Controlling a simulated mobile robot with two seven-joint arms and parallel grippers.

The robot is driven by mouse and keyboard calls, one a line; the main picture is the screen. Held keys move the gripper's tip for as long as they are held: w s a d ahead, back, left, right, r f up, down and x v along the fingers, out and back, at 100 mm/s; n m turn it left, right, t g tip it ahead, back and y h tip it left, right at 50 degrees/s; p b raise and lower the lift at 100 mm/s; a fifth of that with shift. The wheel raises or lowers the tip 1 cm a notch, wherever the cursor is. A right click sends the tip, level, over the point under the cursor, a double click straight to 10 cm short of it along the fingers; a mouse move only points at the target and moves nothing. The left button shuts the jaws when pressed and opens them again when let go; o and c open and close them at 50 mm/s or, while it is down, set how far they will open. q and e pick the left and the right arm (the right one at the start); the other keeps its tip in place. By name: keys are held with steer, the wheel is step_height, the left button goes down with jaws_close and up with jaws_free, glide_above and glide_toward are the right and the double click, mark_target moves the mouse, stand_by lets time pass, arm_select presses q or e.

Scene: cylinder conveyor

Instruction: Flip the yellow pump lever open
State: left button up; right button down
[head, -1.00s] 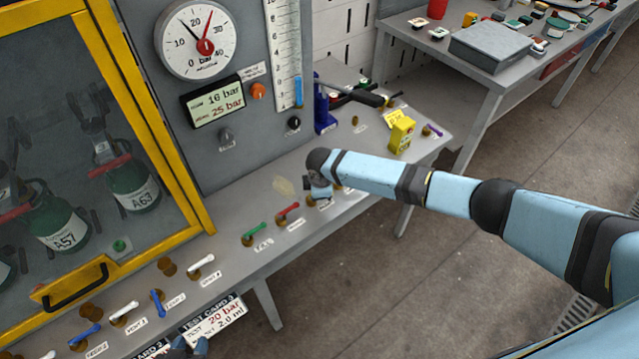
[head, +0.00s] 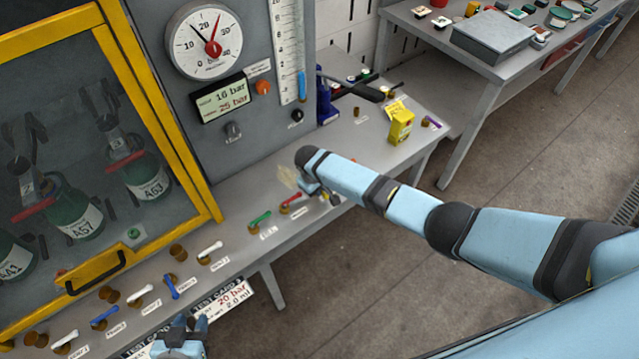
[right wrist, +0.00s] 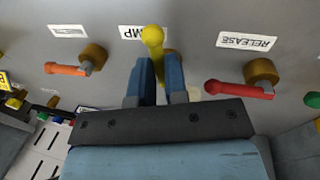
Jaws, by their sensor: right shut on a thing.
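The yellow pump lever (right wrist: 152,38) shows in the right wrist view, under the partly covered PUMP label, its round yellow end pointing up in the picture. My right gripper (right wrist: 158,75) is shut on it, with a blue finger on each side of the lever. Part of its brown mount shows behind the right-hand finger. In the head view my right gripper (head: 318,190) is at the bench top, right of the red lever, and the wrist hides the yellow lever. My left gripper (head: 188,325) is at the bottom of the head view, fingers apart and empty, near the test card.
A red RELEASE lever (right wrist: 238,90) and an orange lever (right wrist: 68,69) flank the yellow one. A green lever (head: 259,218) is further left. A yellow box (head: 400,127) stands behind my right wrist. The gauge panel (head: 160,110) rises behind the bench.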

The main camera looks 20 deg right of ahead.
steer(key=shift+s+a+m, duration=0.1)
steer(key=shift+a+m, duration=0.1)
steer(key=shift+m, duration=0.6)
steer(key=c, duration=1.1)
jaws_free()
steer(key=shift+c, duration=0.2)
step_height(320, 180, up, 14)
steer(key=a, duration=0.2)
steer(key=shift+s+a+f, duration=0.25)
steer(key=shift+s, duration=0.15)
